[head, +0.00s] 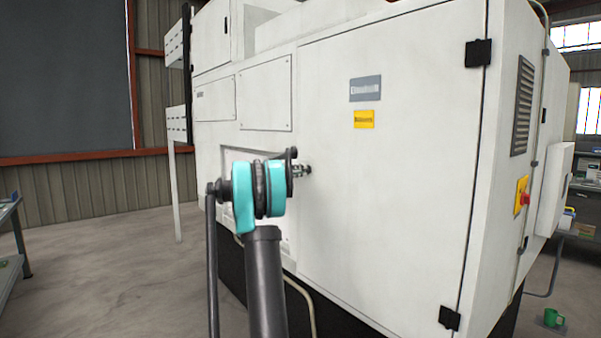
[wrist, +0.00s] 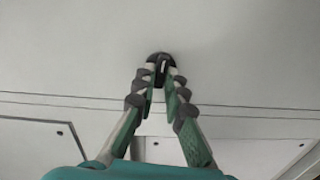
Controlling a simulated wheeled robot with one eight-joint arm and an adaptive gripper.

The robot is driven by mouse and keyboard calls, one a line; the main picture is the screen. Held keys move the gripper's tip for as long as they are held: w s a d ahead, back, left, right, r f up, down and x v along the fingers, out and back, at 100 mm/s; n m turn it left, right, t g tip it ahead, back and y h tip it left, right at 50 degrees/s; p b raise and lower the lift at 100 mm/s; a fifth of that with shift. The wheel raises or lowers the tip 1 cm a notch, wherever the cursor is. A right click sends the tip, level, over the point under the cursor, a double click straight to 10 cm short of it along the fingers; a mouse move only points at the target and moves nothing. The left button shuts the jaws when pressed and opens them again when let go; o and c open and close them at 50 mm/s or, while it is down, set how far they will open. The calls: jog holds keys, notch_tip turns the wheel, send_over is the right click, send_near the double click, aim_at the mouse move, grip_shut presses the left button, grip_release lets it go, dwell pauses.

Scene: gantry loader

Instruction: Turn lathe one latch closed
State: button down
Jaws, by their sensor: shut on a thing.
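The lathe (head: 400,190) is a large white cabinet with a wide door that looks shut. The latch (wrist: 160,57) is a small black piece on its white face, at the upper middle of the wrist view. My gripper (wrist: 160,72) has its two fingers converged on the latch, shut on it.
A red and yellow switch (head: 522,195) is on the cabinet's right side. Black hinges (head: 478,53) stand at the door's right edge. A bench (head: 8,235) stands at the far left. The floor (head: 120,285) on the left is clear.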

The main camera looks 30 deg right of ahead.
jog(key=shift+n, duration=1)
jog(key=c, duration=1.6)
grip_release()
jog(key=a, duration=0.8)
jog(key=s+a, duration=0.1)
jog(key=a, duration=0.3)
jog(key=shift+f, duration=0.1)
